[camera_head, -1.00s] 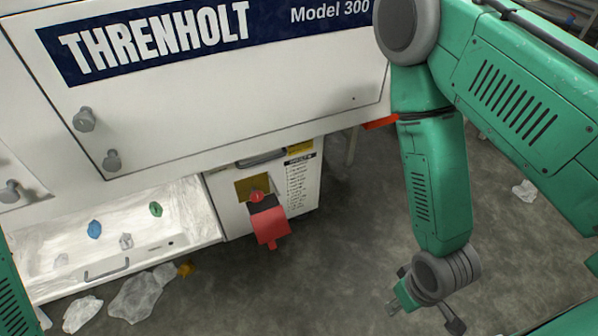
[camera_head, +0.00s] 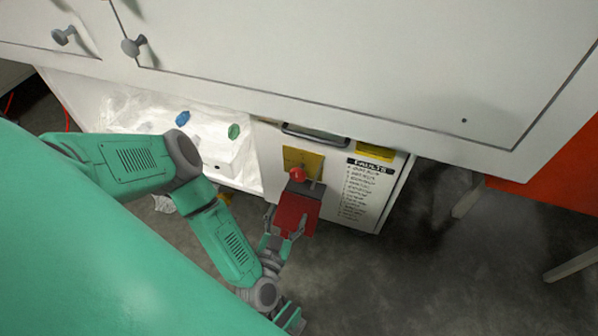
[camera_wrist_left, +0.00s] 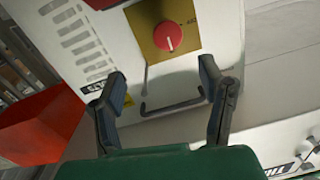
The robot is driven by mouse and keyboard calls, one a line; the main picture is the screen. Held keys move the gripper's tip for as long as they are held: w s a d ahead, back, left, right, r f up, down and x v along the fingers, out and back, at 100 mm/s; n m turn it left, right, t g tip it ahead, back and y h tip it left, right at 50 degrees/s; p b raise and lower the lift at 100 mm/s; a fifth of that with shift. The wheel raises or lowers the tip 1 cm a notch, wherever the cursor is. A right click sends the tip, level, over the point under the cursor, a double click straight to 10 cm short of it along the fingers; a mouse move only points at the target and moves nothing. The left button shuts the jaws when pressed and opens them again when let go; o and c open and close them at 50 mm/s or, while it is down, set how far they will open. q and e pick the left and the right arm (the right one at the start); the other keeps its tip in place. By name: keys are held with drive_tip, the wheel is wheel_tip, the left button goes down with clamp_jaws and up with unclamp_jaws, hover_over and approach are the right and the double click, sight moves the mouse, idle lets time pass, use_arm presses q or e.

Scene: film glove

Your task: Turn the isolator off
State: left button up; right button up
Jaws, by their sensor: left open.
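The isolator is a round red knob (camera_head: 297,174) on a yellow plate (camera_head: 316,160) on the white cabinet front. In the left wrist view the red knob (camera_wrist_left: 168,36) shows a pale pointer mark and faces the camera, beyond the fingertips. My right gripper is out of view.
A grey handle (camera_head: 314,133) is above the plate and a faults label (camera_head: 365,185) to its right. A white tray (camera_head: 245,165) with blue and green scraps lies left. An orange-red panel (camera_head: 555,165) is at right.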

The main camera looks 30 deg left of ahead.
sight(296, 177)
use_arm(q)
drive_tip(key=shift+y, duration=0.5)
drive_tip(key=b+x, duration=0.3)
drive_tip(key=x, duration=0.4)
drive_tip(key=shift+w, duration=0.15)
drive_tip(key=b+x, duration=0.1)
drive_tip(key=x, duration=0.2)
drive_tip(key=a+b+x, duration=0.1)
drive_tip(key=x, duration=0.2)
drive_tip(key=shift+f, duration=0.15)
drive_tip(key=shift+d+r, duration=0.25)
drive_tip(key=shift+d, duration=0.05)
drive_tip(key=shift+a, duration=0.15)
drive_tip(key=c, duration=1.2)
drive_tip(key=shift+a+f, duration=0.1)
drive_tip(key=shift+a, duration=0.05)
